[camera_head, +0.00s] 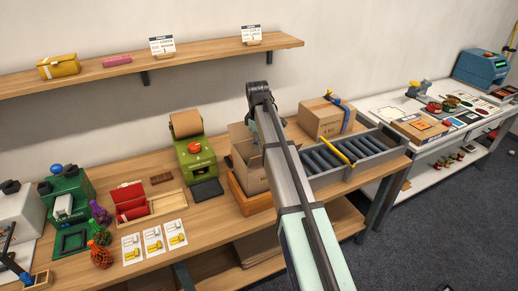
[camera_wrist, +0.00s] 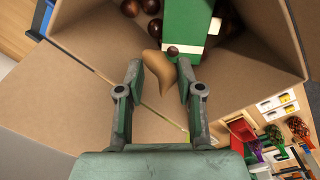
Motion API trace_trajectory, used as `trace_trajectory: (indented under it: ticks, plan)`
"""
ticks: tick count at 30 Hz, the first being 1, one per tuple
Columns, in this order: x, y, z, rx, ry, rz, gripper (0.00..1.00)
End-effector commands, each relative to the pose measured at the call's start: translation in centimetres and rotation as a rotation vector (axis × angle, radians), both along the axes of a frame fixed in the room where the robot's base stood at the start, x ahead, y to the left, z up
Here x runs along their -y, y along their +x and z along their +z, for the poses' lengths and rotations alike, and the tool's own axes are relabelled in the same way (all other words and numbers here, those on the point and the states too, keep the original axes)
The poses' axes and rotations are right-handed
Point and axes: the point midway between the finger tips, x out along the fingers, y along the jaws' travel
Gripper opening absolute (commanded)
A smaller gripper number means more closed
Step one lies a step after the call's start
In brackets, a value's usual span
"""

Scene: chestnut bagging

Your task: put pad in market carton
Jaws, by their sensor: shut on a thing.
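The open market carton (camera_head: 252,178) stands in a wooden tray on the bench, partly hidden behind my arm. In the wrist view I look down into the carton (camera_wrist: 95,35). My gripper (camera_wrist: 159,72) is over its opening, with its fingers shut on a small tan pad (camera_wrist: 156,66). The pad's lower tip points down the picture between the fingers. In the head view my gripper (camera_head: 258,92) is above the carton; the pad cannot be made out there. Whether the pad touches anything inside cannot be told.
Inside the carton are a green and white box (camera_wrist: 180,25) and several brown chestnuts (camera_wrist: 130,8). A green machine with a brown paper roll (camera_head: 186,124) stands left of the carton. A closed carton (camera_head: 326,117) and a roller conveyor (camera_head: 330,155) are to the right.

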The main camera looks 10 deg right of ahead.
Motion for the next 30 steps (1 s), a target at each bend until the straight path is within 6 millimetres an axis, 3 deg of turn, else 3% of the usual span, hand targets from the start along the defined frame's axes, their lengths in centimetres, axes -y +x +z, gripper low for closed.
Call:
trace_trajectory:
  ticks: [10,30]
  plan:
    - [0.0,-0.1,-3.5,-0.001,0.0,0.0,0.23]
    - [0.0,0.0,-4.8,0.001,0.0,0.0,0.23]
